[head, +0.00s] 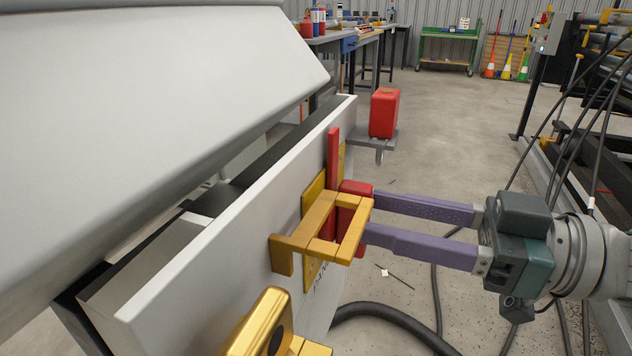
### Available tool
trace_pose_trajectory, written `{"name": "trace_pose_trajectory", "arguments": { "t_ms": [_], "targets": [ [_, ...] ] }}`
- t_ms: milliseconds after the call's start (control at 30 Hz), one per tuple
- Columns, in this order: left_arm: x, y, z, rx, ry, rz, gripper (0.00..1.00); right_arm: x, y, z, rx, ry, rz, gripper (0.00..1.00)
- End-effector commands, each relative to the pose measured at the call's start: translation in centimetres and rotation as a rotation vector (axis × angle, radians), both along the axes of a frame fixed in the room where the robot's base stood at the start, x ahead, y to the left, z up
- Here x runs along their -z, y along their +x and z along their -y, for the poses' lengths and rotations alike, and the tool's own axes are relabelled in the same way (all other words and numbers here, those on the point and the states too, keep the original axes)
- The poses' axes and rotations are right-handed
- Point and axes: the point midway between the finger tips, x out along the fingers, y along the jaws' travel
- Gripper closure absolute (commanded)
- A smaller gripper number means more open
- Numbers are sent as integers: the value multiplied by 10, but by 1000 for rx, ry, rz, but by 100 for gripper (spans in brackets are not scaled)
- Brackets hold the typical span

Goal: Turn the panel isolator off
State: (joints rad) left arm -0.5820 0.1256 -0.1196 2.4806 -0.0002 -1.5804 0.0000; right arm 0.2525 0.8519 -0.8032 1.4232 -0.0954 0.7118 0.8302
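The isolator is on the grey-white panel (240,220). It has a yellow backing plate (312,190), an upright red bar (333,155) and a red block (358,190). A gold bracket (325,222) stands out in front of its lower part and hides some of the red. My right gripper (368,213) comes in from the right, with its two purple fingers level and apart. Its fingertips end at the red block and bracket and are partly hidden, so contact cannot be told. My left gripper is not in view. Lettering below the plate is mostly covered.
A second gold fitting (262,325) sits low in front of the panel. A large white cover (150,90) fills the upper left. A red box (384,112) stands on a small grey shelf (372,144) behind the panel. A black hose (385,312) and cables cross the floor.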

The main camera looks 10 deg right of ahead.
Motion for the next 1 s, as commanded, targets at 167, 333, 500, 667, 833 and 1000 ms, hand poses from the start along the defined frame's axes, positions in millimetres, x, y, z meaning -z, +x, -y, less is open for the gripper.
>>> {"name": "trace_pose_trajectory", "arguments": {
  "t_ms": [167, 333, 500, 667, 833, 1000],
  "targets": [
    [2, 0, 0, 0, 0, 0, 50, 0, 9, -12, 1, 1, 1, 48],
    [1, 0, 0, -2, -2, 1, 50, 0, 10, -14, 0, -1, -1, 48],
    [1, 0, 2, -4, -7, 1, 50, 0, 9, -14, 0, -1, -1, 54],
    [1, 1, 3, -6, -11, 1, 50, 0, 9, -14, 0, -1, -1, 72],
    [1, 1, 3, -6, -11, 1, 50, 0, 9, -14, 0, -1, -1, 91],
    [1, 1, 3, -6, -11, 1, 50, 0, 9, -14, 0, -1, -1, 100]
  ]
}}
